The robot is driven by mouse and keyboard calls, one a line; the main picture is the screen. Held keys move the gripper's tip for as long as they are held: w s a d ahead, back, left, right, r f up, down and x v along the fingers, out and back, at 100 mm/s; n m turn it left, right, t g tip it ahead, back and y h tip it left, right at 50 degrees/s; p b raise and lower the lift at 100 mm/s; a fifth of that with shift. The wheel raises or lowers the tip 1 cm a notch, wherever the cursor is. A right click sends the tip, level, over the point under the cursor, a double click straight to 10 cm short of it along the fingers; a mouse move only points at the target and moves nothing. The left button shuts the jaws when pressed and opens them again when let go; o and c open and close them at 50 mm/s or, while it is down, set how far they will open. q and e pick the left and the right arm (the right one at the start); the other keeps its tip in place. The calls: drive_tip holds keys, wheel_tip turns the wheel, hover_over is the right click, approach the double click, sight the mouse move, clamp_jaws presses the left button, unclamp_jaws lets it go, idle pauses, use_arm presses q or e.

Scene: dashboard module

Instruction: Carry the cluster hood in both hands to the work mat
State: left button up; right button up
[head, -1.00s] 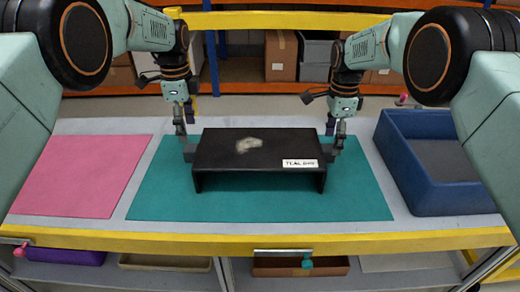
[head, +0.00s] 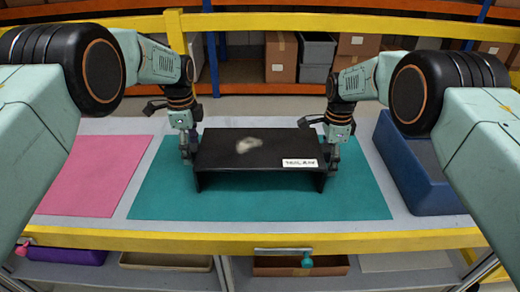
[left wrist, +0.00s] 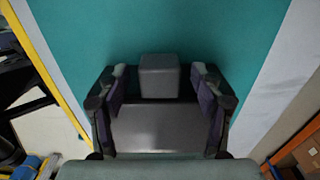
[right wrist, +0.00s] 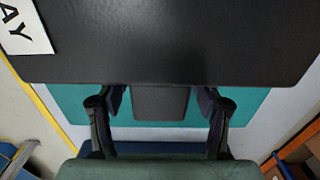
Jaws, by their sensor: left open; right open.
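The cluster hood (head: 255,155) is a black, flat-topped cover with a pale smudge and a white label. It stands upright on the teal work mat (head: 160,200). My left gripper (head: 186,158) is at the hood's left end. In the left wrist view its open fingers stand on either side of a grey end tab (left wrist: 160,75). My right gripper (head: 332,160) is at the right end. In the right wrist view its open fingers flank another grey tab (right wrist: 160,103), below the hood's black top (right wrist: 180,45). Finger contact with the tabs cannot be told.
A pink mat (head: 92,178) lies left of the teal mat. A blue bin (head: 425,180) stands at the right, partly behind my right arm. A yellow edge (head: 250,241) runs along the table front. Shelves with boxes (head: 281,57) are behind. The teal mat's front strip is clear.

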use_arm(q)
drive_tip(key=shift+w+f, duration=0.1)
drive_tip(key=shift+f, duration=0.2)
use_arm(e)
drive_tip(key=shift+w+f, duration=0.1)
drive_tip(key=shift+f, duration=0.15)
use_arm(q)
drive_tip(key=shift+s+r, duration=0.15)
drive_tip(key=shift+s, duration=0.05)
use_arm(e)
drive_tip(key=shift+s+r, duration=0.2)
use_arm(q)
drive_tip(key=shift+c, duration=0.5)
use_arm(e)
drive_tip(key=shift+c, duration=0.5)
use_arm(q)
drive_tip(key=shift+w, duration=0.15)
drive_tip(key=c, duration=0.5)
use_arm(e)
drive_tip(key=shift+w+f, duration=0.15)
drive_tip(key=c, duration=0.5)
use_arm(q)
drive_tip(key=c, duration=0.4)
use_arm(e)
drive_tip(key=c, duration=0.4)
use_arm(q)
clamp_jaws()
use_arm(e)
clamp_jaws()
